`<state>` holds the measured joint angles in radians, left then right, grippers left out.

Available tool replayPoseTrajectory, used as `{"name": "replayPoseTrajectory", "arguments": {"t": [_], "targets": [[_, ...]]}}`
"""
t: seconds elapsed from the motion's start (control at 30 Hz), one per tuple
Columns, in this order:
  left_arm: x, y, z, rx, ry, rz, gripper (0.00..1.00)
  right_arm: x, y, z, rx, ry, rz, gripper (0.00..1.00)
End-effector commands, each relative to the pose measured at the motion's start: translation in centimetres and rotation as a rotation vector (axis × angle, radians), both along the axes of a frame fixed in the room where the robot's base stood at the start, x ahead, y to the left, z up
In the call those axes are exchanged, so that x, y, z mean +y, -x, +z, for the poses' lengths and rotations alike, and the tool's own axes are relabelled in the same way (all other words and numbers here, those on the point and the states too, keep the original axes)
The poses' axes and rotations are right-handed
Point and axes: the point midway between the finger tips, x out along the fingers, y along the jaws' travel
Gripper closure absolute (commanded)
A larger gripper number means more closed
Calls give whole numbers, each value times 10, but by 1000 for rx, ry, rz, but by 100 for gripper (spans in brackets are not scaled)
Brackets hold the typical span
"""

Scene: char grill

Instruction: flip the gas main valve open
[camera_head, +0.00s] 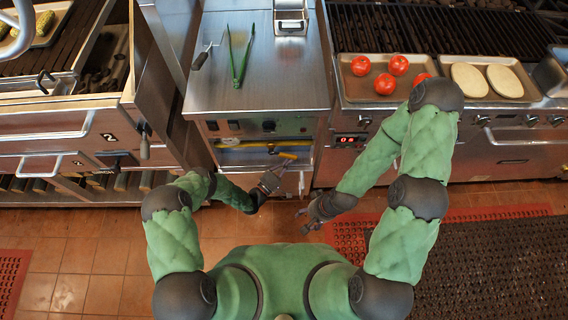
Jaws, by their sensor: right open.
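A yellow gas pipe (245,145) runs across a recess in the front of the steel counter cabinet, below the knobs. A short yellow-orange valve handle (288,155) sits at the pipe's right part, lying nearly sideways with a slight downward tilt to the right. My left gripper (280,172) is just below the handle, with its fingertips pointing up towards it. I cannot tell whether they touch it or how far apart the fingers are. My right gripper (302,222) is open and empty, lower and to the right, over the tiled floor.
Green tongs (239,58) and a dark-handled utensil (202,57) lie on the steel counter (270,90). A tray of tomatoes (384,84) and a tray with two pale oval pieces (487,80) stand right. A grill with drawers is left.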

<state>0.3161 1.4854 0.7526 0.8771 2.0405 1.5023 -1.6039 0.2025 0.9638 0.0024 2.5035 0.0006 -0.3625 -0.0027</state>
Motion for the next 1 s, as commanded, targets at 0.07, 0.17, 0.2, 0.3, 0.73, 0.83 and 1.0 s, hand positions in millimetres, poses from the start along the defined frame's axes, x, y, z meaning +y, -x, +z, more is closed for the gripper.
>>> {"name": "replayPoseTrajectory", "arguments": {"t": [0.07,0.17,0.2,0.3,0.73,0.83,1.0], "targets": [[-6,0,5,-1,0,-4,100,0,0,1,0,0,0,37],[-10,1,9,0,67,-2,100,0,0,1,0,0,0,37],[-11,1,10,-2,94,-3,100,0,0,1,0,0,0,37],[-14,0,16,-2,141,-3,100,0,0,1,0,0,0,37],[-18,0,25,0,136,-1,100,0,0,1,0,0,0,37],[-18,0,25,0,136,-1,100,0,0,1,0,0,0,37],[-18,0,25,0,136,-1,100,0,0,1,0,0,0,37]]}}
